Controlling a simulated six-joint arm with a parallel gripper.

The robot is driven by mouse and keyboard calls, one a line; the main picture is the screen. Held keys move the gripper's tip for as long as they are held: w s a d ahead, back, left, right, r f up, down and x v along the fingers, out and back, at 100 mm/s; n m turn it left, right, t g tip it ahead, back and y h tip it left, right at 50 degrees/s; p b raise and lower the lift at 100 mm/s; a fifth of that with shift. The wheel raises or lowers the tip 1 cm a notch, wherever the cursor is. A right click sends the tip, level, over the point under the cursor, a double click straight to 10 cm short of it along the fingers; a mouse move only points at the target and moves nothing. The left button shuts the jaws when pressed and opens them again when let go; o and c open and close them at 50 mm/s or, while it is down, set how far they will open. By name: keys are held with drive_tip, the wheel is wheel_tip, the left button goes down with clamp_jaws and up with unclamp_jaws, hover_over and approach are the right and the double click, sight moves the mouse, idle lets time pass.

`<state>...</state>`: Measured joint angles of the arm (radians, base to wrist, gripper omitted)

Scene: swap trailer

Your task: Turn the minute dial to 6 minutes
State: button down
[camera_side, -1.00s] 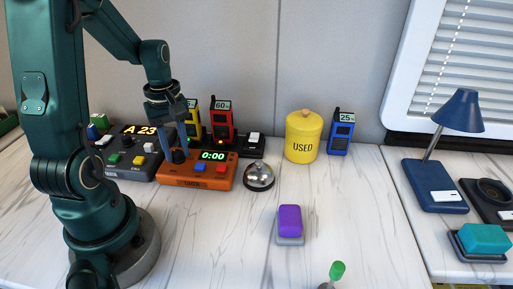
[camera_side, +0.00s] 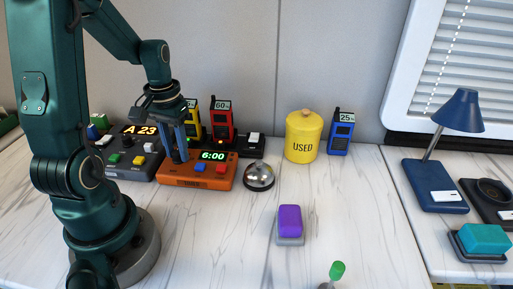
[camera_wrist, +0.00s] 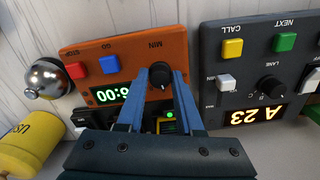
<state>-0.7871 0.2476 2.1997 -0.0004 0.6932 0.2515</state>
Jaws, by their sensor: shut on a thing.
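The orange timer box (camera_side: 197,182) stands on the table in front of my arm in the side view, and its display (camera_side: 212,156) reads 6:00. In the wrist view the display (camera_wrist: 112,94) is partly covered by a finger. The black minute dial (camera_wrist: 160,75), marked MIN, sits on the box's face. My gripper (camera_wrist: 163,80) has its two blue fingers shut on the dial, one on each side. In the side view my gripper (camera_side: 178,155) reaches down to the box and hides most of the dial. The blue GO button (camera_wrist: 109,65) and red STOP button (camera_wrist: 76,71) are beside it.
A dark grey call box (camera_side: 135,160) showing A 23 stands close to the left. A silver bell (camera_side: 259,177) is just right of the timer. Radios, including a red one (camera_side: 221,125), stand behind. A purple block (camera_side: 290,220) lies in front on open table.

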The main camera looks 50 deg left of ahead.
sight(177, 152)
drive_tip(key=shift+m, duration=1)
drive_tip(key=c, duration=0.6)
unclamp_jaws()
drive_tip(key=shift+o, duration=0.2)
drive_tip(key=shift+r, duration=2.6)
